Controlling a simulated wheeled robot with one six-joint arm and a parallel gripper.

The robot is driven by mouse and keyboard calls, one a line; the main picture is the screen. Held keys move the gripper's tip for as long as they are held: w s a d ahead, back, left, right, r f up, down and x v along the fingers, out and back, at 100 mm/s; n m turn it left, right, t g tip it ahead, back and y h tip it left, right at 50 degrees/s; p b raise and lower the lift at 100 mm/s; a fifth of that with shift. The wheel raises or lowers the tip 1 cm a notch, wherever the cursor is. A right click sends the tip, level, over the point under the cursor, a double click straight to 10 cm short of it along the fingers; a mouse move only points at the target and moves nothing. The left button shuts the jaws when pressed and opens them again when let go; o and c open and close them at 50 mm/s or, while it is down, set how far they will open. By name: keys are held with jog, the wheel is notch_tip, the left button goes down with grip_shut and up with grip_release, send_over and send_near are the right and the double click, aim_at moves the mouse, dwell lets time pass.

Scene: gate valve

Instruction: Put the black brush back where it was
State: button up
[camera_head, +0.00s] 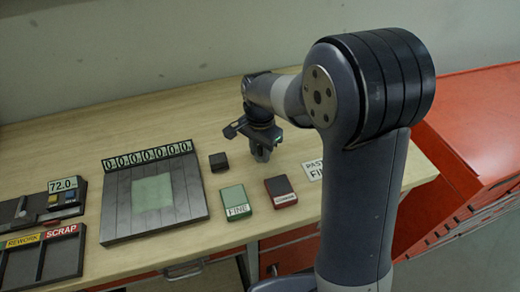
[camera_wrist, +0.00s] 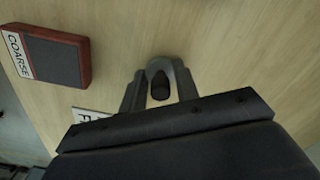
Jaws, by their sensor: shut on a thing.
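My gripper (camera_head: 262,152) hangs over the wooden bench, behind the red and green boxes. In the wrist view my gripper (camera_wrist: 160,85) is shut on a small dark rounded thing, which looks like the end of the black brush (camera_wrist: 160,86). The rest of the brush is hidden by the gripper. I cannot tell whether its lower end touches the bench. No empty holder for the brush can be made out.
A green FINE box (camera_head: 234,203), a red COARSE box (camera_head: 280,191) and a small black block (camera_head: 218,162) stand near my gripper. A white label (camera_head: 313,169) lies at right. A slatted panel (camera_head: 152,197) and REWORK/SCRAP trays (camera_head: 43,256) are at left. Bare bench (camera_head: 130,120) lies behind.

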jog(key=o, duration=0.9)
jog(key=shift+f, duration=0.1)
jog(key=shift+o, duration=0.2)
notch_tip(320, 180, up, 12)
notch_tip(320, 180, down, 12)
jog(key=shift+s+f, duration=0.1)
jog(key=shift+f, duration=0.1)
jog(key=shift+r, duration=2.05)
